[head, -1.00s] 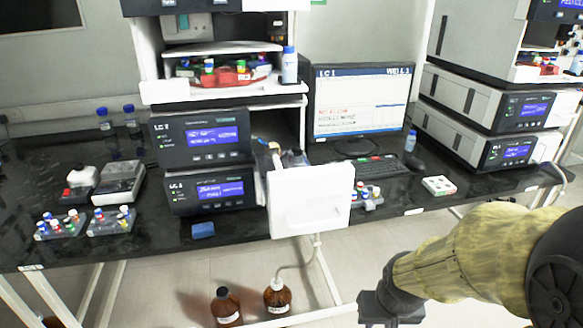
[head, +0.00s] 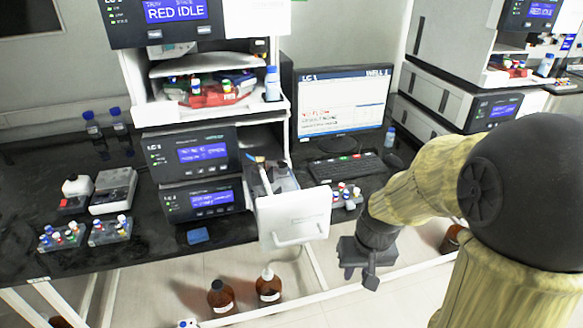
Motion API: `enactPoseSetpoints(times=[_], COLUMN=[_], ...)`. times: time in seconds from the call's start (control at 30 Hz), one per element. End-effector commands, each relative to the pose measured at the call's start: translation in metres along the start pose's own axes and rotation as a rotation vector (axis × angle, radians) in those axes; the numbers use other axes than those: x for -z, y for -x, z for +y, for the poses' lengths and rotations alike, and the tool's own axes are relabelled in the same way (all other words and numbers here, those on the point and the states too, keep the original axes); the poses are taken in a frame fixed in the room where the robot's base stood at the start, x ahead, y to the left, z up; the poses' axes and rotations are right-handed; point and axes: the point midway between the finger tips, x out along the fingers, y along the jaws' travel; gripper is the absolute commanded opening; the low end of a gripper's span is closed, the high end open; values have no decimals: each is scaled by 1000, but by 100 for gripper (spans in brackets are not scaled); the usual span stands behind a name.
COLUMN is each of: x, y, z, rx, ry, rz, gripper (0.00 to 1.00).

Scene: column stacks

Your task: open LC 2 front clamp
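The front clamp of LC 2 cannot be made out. The left stack (head: 193,172) and the monitor (head: 341,105) carry LC 1 labels. A second stack (head: 440,97) stands at the right; its label is too small to read, and my arm covers part of its lower front. On the left stack, a compartment with a white front panel (head: 293,216) is pulled out, with small parts inside it. My gripper (head: 359,275) hangs empty in front of the bench, right of and a little below that panel, touching nothing. Its finger gap is unclear.
Vial racks (head: 62,236), a balance (head: 113,190) and a blue block (head: 198,236) lie on the black bench at left. A keyboard (head: 346,168) and another vial rack (head: 345,195) lie right of the panel. Brown bottles (head: 268,286) stand on the floor below.

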Motion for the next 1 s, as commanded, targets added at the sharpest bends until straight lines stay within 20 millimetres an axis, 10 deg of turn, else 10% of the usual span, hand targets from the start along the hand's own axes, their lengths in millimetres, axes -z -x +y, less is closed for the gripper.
enactPoseSetpoints(times=[0.5,1.0], x=[65,116], y=[134,177], z=[-20,-34], rx=[118,292], ry=[40,78], rz=[-109,-190], gripper=[26,26])
